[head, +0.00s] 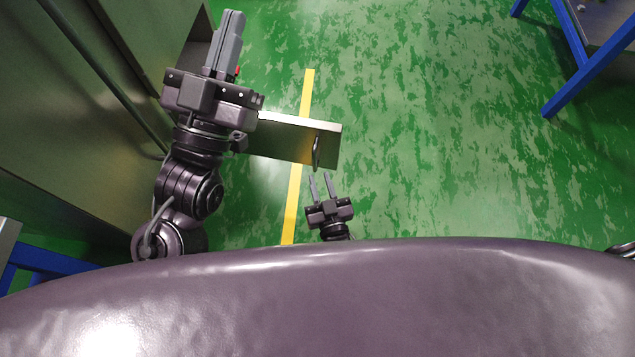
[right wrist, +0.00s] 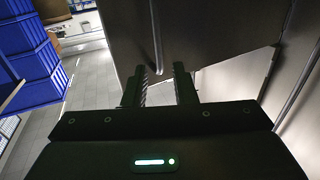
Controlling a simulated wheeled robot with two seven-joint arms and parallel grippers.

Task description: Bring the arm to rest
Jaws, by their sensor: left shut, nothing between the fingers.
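My left gripper (head: 230,28) is at the upper left of the head view, beside the metal cabinet. Its grey fingers are together with nothing between them. My right gripper (head: 320,176) is lower, near the picture's middle, with its two fingers apart. Just ahead of its fingertips is a handle (head: 317,151) on a metal panel (head: 280,142) that juts out from the cabinet side. In the right wrist view, my right gripper (right wrist: 161,72) has its fingers apart. The handle (right wrist: 156,45) shows ahead, between the tips; I cannot tell whether they touch it.
The large metal cabinet (head: 50,130) fills the left side. A yellow line (head: 293,205) runs on the green floor (head: 450,130), which is clear to the right. A blue-legged table (head: 575,85) stands upper right. Blue crates (right wrist: 35,75) show in the right wrist view.

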